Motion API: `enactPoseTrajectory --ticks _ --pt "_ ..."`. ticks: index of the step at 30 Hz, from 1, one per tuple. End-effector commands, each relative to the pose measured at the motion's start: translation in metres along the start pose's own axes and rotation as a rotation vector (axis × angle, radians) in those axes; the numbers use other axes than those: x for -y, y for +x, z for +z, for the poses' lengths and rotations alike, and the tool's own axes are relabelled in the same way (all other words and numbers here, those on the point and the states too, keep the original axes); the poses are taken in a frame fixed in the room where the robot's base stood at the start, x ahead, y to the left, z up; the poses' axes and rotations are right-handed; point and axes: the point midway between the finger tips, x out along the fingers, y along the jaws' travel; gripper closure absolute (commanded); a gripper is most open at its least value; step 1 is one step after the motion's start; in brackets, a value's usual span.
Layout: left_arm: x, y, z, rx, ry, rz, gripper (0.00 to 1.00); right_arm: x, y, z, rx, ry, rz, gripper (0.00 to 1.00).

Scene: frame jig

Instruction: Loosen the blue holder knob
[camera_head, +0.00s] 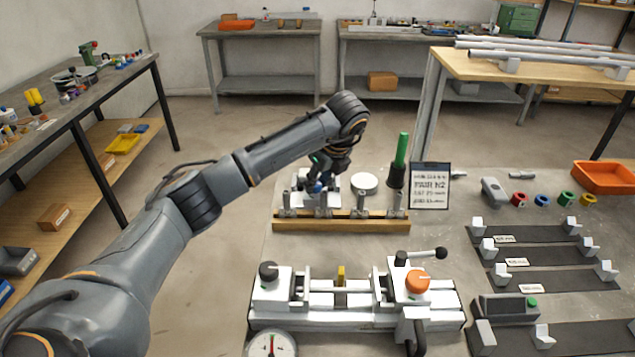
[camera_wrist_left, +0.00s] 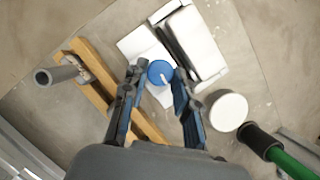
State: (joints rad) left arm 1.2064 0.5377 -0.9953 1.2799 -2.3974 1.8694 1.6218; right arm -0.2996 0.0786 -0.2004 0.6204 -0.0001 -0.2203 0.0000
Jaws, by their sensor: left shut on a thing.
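The blue holder knob (camera_wrist_left: 160,70) is a round blue cap with a pale mark, on a white holder (camera_wrist_left: 198,45) in the left wrist view. My left gripper (camera_wrist_left: 157,80) comes down over it, with its two fingers on either side of the knob, shut on it. In the head view the left gripper (camera_head: 324,178) points down at the white holder behind the wooden rail, and its fingers hide most of the knob. My right gripper does not show in either view.
A wooden rail (camera_head: 340,226) with grey posts runs just in front of the holder. A white disc (camera_head: 364,182), a green-handled tool (camera_head: 401,155) and a sign (camera_head: 430,186) stand to the right. A white clamp fixture (camera_head: 340,316) with an orange knob (camera_head: 417,281) lies nearer.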

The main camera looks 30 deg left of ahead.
Motion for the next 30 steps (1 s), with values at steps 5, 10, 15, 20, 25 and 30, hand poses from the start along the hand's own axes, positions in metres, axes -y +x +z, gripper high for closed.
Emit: enactPoseTrajectory --ticks 5,10,15,20,25,30 --pt "0.001 -0.001 0.001 0.002 -0.013 0.002 1.0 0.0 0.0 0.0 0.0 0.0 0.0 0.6" --pt "0.001 -0.001 0.001 0.002 -0.013 0.001 1.0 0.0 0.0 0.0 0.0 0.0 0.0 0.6" --pt "0.001 -0.001 0.001 0.002 -0.012 0.001 0.61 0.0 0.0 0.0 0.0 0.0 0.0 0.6" --pt "0.001 -0.001 0.001 0.001 -0.011 0.002 0.61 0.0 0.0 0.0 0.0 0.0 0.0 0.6" --pt "0.001 -0.002 0.001 0.001 -0.01 0.002 0.61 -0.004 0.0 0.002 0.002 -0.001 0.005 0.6" --pt "0.002 -0.02 0.001 0.002 -0.011 -0.001 0.61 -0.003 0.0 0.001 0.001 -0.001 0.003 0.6"
